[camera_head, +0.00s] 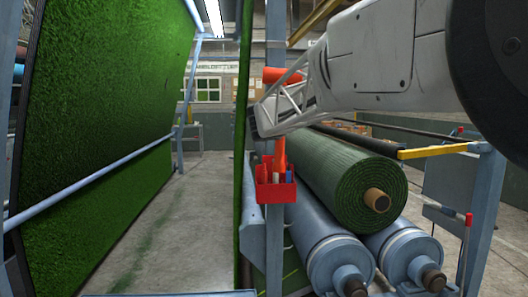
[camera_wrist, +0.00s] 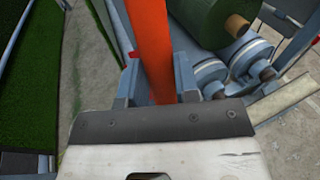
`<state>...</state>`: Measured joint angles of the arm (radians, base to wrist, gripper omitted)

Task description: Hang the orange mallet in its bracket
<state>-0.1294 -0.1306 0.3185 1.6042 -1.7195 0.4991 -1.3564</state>
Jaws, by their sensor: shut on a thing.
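The orange mallet shows in the head view with its head (camera_head: 283,75) up beside the blue-grey post and its handle (camera_head: 279,150) hanging down, roughly upright. The handle's lower end is at the red holder, but I cannot tell whether it is in front of it or inside it. In the wrist view the orange handle (camera_wrist: 152,45) runs between the two grey fingers of my gripper (camera_wrist: 158,85), which is shut on it. In the head view my arm hides the handle's upper part. I cannot clearly make out the bracket.
A red holder (camera_head: 275,192) with pens or tools is on the post (camera_head: 275,240). A green turf roll (camera_head: 352,185) and steel rollers (camera_head: 325,245) lie to the right. A large tilted turf panel (camera_head: 105,100) stands left. The floor (camera_head: 185,215) between is clear.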

